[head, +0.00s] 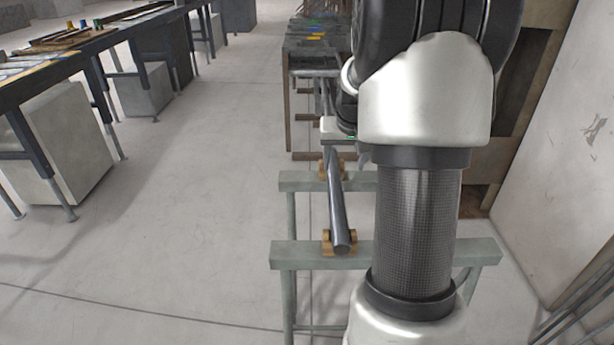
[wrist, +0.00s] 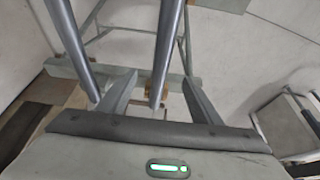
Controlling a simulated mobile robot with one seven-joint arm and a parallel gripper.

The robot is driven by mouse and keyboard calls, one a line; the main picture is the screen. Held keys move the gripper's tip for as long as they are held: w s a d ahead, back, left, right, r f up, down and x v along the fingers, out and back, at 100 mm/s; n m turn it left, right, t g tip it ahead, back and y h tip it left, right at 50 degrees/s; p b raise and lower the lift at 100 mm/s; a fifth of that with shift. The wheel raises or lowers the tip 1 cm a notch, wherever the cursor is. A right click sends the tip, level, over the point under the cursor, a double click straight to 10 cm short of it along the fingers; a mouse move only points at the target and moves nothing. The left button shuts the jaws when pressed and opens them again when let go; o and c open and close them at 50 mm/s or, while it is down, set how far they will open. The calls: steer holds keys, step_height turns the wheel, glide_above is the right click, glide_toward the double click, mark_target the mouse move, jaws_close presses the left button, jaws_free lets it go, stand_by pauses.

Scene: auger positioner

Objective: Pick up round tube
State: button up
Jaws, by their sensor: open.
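The round tube (head: 338,205) is a long dark grey metal cylinder. It lies lengthwise across two pale green trestle beams, resting in small wooden cradles (head: 341,243). In the wrist view, the tube (wrist: 168,50) runs up the picture between the two fingers of my gripper (wrist: 160,78), with a gap on each side. My gripper is open and empty, over the tube's far end in the head view, where my arm partly hides it. I cannot tell how far above the tube the fingers are.
Another dark grey rod (wrist: 70,42) shows left of the fingers in the wrist view. The front trestle beam (head: 300,255) extends right behind my arm. A long workbench (head: 75,60) stands at left, with clear floor (head: 190,200) between. A pale wall (head: 570,150) is at right.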

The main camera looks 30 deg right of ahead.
steer(key=b, duration=0.2)
glide_toward(336, 188)
steer(key=f, duration=0.3)
steer(key=d+f, duration=0.1)
steer(key=f, duration=0.1)
steer(key=shift+w+f, duration=0.25)
steer(key=shift+w, duration=0.1)
steer(key=shift+w+b+x, duration=0.25)
steer(key=shift+b+x, duration=0.05)
steer(key=shift+x, duration=1.05)
steer(key=shift+w+b+x, duration=0.25)
steer(key=shift+b+x, duration=0.05)
steer(key=shift+x, duration=1.05)
steer(key=shift+a+r, duration=0.1)
steer(key=shift+r, duration=0.15)
jaws_close()
steer(key=shift+r, duration=0.15)
